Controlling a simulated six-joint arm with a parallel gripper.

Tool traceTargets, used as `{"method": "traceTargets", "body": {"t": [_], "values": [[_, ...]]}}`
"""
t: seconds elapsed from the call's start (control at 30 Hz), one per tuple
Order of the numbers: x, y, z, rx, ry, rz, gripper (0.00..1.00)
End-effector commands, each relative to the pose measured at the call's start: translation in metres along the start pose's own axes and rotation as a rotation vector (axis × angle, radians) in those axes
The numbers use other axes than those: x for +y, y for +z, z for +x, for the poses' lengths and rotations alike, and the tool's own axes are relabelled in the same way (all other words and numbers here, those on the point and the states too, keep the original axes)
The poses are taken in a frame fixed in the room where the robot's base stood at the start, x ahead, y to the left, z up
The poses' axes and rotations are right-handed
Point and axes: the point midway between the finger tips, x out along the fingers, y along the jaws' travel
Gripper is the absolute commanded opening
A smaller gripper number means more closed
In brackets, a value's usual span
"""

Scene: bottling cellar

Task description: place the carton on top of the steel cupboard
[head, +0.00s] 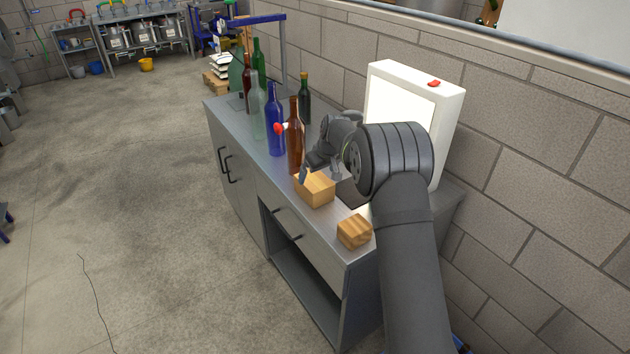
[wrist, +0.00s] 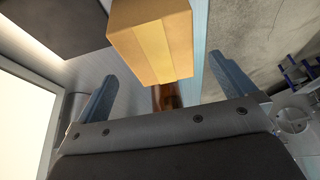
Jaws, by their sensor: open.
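The carton (head: 317,191), a tan box with a lighter tape strip, sits on the top of the steel cupboard (head: 262,172) near its front edge. It also shows at the top of the wrist view (wrist: 150,42). My gripper (head: 311,172) is just behind and above the carton in the head view, next to the brown bottle. In the wrist view its two blue-grey fingers are apart and empty, with the carton ahead between their lines. Whether a finger touches the carton cannot be told.
A brown bottle (head: 295,140) stands close beside the carton, with a blue bottle (head: 274,125) and several others further left. A striped wooden block (head: 354,232) lies nearer the right end. A white lit panel (head: 447,125) stands at the back by the brick wall.

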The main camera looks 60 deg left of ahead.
Motion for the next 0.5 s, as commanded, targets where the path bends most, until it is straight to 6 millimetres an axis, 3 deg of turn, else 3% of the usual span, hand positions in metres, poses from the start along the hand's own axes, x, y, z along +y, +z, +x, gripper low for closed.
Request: {"method": "traceTargets", "body": {"t": [0.2, 0.5], "values": [[0.0, 0.0, -0.034, 0.001, 0.0, -0.001, 1.0], [0.0, 0.0, -0.044, 0.0, 0.0, 0.0, 1.0]]}}
